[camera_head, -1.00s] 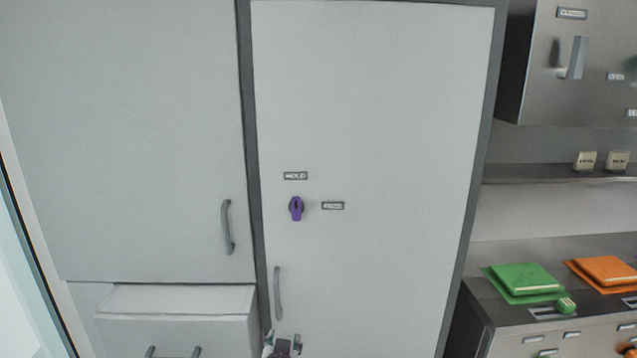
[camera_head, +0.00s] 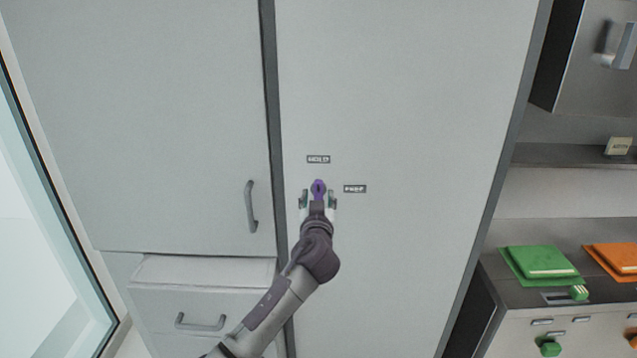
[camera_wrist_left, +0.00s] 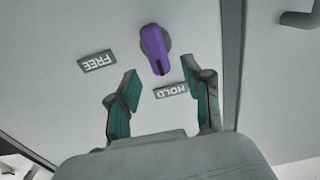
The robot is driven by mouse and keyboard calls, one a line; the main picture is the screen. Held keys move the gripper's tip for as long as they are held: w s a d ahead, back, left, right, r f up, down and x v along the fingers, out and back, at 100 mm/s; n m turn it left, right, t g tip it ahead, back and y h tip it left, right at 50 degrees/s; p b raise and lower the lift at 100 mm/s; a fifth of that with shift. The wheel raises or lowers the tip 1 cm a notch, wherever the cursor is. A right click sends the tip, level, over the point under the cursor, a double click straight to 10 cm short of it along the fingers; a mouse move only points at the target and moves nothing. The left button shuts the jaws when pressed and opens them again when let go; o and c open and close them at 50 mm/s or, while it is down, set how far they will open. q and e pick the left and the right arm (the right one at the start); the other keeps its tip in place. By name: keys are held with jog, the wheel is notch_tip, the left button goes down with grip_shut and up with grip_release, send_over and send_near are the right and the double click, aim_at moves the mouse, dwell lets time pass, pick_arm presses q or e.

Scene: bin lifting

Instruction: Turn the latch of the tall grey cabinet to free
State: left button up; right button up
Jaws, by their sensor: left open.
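The tall grey cabinet (camera_head: 400,120) fills the middle of the head view. Its purple latch (camera_head: 318,187) sits on the door and also shows in the left wrist view (camera_wrist_left: 154,46). The latch's dark-marked end points toward the HOLD label (camera_wrist_left: 170,90). The HOLD label is above the latch in the head view (camera_head: 318,159), and the FREE label (camera_head: 355,188) is to its right; it shows upside down in the wrist view (camera_wrist_left: 97,61). My left gripper (camera_head: 318,200) is open, its fingers on either side of the latch area, with no visible grip. My right gripper is not in view.
A cabinet door with a handle (camera_head: 251,206) and a drawer (camera_head: 200,321) are on the left. A metal counter with a green book (camera_head: 540,262) and an orange book (camera_head: 612,257) is on the right. My left arm covers the door's lower left part.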

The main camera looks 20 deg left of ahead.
aim_at(318, 189)
pick_arm(q)
jog(key=shift+p+x, duration=0.45)
jog(key=shift+x, duration=1.55)
grip_shut()
